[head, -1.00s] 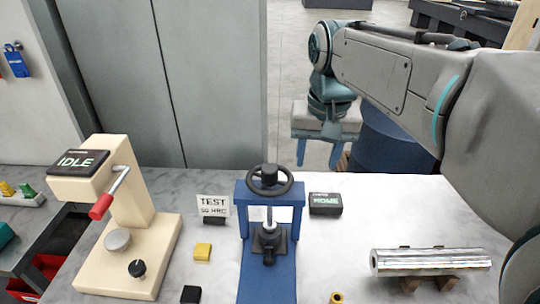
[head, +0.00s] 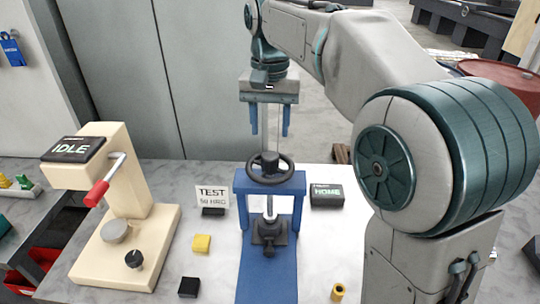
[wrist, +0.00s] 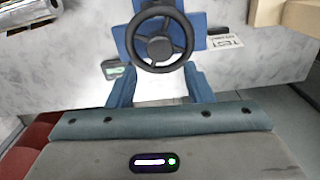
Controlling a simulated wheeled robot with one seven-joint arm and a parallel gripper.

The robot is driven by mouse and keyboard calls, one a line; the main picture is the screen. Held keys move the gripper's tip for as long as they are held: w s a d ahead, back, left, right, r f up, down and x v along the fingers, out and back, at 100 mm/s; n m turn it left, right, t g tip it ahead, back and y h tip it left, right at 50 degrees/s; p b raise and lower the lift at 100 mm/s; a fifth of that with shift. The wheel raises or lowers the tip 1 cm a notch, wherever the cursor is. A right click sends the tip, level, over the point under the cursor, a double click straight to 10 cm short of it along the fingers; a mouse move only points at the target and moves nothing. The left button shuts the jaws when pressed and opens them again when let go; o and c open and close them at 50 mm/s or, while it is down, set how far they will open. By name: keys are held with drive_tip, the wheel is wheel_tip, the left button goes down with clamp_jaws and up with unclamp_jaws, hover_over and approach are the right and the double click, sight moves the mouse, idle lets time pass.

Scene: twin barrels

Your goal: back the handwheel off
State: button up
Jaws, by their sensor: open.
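The black handwheel (head: 270,168) sits on top of a blue press frame (head: 242,186) on the bench. A dark vise-like block (head: 268,232) stands inside the frame below a metal spindle. My gripper (head: 267,132) is open and empty, pointing down above and slightly behind the handwheel, apart from it. In the wrist view the handwheel (wrist: 160,45) shows its full rim, spokes and hub, just beyond my two blue fingers (wrist: 160,88). Nothing is between the fingers.
A cream tester (head: 130,200) with a red-tipped lever and an IDLE display stands at left. A TEST card (head: 212,196), a yellow block (head: 202,243), a black block (head: 189,287), a HOME box (head: 327,195) and a brass piece (head: 338,292) lie around the press.

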sight(270, 155)
wheel_tip(270, 155, down, 8)
drive_tip(key=shift+f, duration=0.1)
drive_tip(key=shift+c, duration=0.4)
drive_tip(key=c, duration=0.6)
